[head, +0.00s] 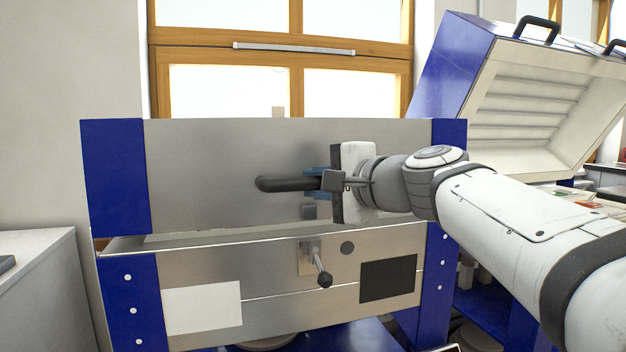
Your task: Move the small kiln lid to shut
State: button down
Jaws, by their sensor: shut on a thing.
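The small kiln lid (220,165) has a steel front with blue ends. It sits just above the kiln body (270,275), with a pale strip showing between them, so it looks slightly raised. A black bar handle (280,184) sticks out from the lid's front. My gripper (325,182) is at the handle's right part, its fingers shut on it. The handle's right end is hidden behind the gripper and my arm. A latch lever with a black knob (322,278) hangs on the body's front below the gripper.
A larger blue kiln (530,100) stands at the right with its lid raised wide open. A grey-white cabinet (40,285) stands at the left. Behind the small kiln is a wood-framed window (280,52). My arm reaches in from the right.

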jog(key=shift+s+f+b, duration=0.2)
jog(key=shift+f+b, duration=0.9)
jog(key=shift+f, duration=1)
jog(key=c, duration=1.3)
grip_release()
jog(key=shift+s+d, duration=0.1)
jog(key=shift+r, duration=0.1)
jog(key=shift+r, duration=0.1)
jog(key=p, duration=0.6)
send_near(297, 147)
jog(key=x, duration=0.4)
jog(key=shift+w, duration=0.2)
jog(key=shift+s+b, duration=0.1)
jog(key=shift+b, duration=0.2)
